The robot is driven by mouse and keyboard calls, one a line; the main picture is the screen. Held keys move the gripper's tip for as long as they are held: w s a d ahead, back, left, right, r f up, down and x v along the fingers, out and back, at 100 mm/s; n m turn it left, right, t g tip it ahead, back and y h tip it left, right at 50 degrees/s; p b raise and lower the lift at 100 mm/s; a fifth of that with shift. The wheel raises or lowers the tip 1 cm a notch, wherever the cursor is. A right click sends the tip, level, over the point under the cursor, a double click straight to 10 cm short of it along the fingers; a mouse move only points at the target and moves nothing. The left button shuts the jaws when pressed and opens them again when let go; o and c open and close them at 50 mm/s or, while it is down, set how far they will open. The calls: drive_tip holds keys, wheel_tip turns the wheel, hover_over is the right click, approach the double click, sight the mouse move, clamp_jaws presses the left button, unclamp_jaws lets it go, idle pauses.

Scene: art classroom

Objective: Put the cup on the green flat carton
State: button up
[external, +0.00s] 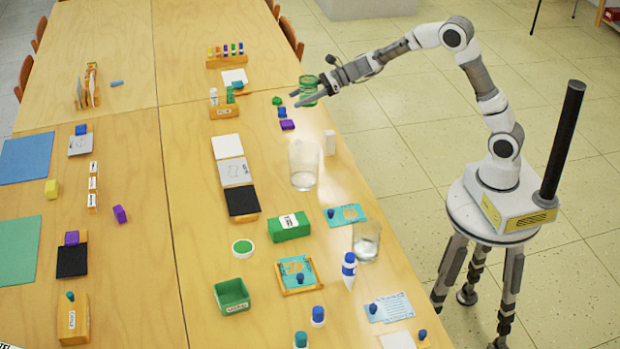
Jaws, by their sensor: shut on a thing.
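My gripper (306,92) is shut on a green see-through cup (309,84). It holds the cup near the right edge of the table, toward the far part, and the cup looks raised above the tabletop. The cup appears roughly upright; the fingers hide part of it. The green flat carton (289,228), a closed box with a white label, lies on the table well nearer the camera than the cup. Its top is bare apart from the label.
A tall clear glass (303,166) stands between the cup and the carton. Another clear glass (367,241) stands right of the carton. A green open box (231,296), a round green-topped dish (243,248) and a black pad (242,201) lie nearby on the wooden table (190,170).

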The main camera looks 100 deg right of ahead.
drive_tip(key=w+a+n+y, duration=0.2)
drive_tip(key=w+a, duration=0.1)
drive_tip(key=a, duration=0.4)
drive_tip(key=w+a+n+y, duration=0.1)
drive_tip(key=w+a+y, duration=0.15)
drive_tip(key=a, duration=0.45)
drive_tip(key=n+g+y+b, duration=0.2)
drive_tip(key=b, duration=0.3)
hover_over(282, 225)
drive_tip(key=shift+h, duration=0.25)
wheel_tip(282, 225, down, 12)
drive_tip(key=shift+f, duration=0.1)
drive_tip(key=shift+f+t+b, duration=0.3)
drive_tip(key=shift+f+b, duration=0.2)
drive_tip(key=shift+f, duration=1.4)
drive_tip(key=shift+f, duration=0.1)
drive_tip(key=shift+f+b, duration=0.15)
drive_tip(key=shift+b, duration=0.15)
drive_tip(key=o, duration=1.3)
